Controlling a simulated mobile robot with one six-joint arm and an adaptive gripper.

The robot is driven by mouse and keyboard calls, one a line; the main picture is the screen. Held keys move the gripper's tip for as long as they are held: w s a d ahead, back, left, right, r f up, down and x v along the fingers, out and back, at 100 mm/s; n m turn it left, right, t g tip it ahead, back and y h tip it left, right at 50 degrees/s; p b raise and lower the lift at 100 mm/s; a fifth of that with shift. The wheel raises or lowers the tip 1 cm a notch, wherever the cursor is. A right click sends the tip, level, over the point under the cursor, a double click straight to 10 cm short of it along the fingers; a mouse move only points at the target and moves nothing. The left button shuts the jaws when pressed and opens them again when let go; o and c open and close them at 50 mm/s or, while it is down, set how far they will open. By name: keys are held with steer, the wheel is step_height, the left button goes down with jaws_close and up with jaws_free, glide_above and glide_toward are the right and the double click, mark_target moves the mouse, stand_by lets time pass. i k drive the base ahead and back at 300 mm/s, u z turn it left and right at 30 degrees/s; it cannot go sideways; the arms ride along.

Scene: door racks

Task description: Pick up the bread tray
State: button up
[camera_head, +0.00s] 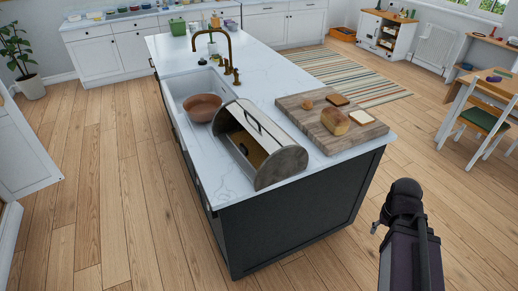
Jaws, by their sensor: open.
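The bread tray (308,121) is a flat, dark-brown wooden board on the near right part of the white island top. A bread loaf (335,122), a small roll (307,104) and two bread slices (362,117) lie on it. My gripper (378,227) is at the lower right, over the floor beside the island's near right corner. It is apart from the tray and nothing shows held in it. My own dark arm hides most of it, with only a small hooked part showing at its left.
A bread bin (262,145) with a curved lid stands close left of the tray. A brown bowl (203,107) sits in the white sink, near a brass faucet (233,68). A table and chair (482,120) stand farther right.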

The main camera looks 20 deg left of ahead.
mark_target(254, 153)
steer(key=z, duration=0.1)
steer(key=k, duration=0.6)
steer(key=u, duration=1.15)
steer(key=i, duration=0.5)
steer(key=z, duration=0.1)
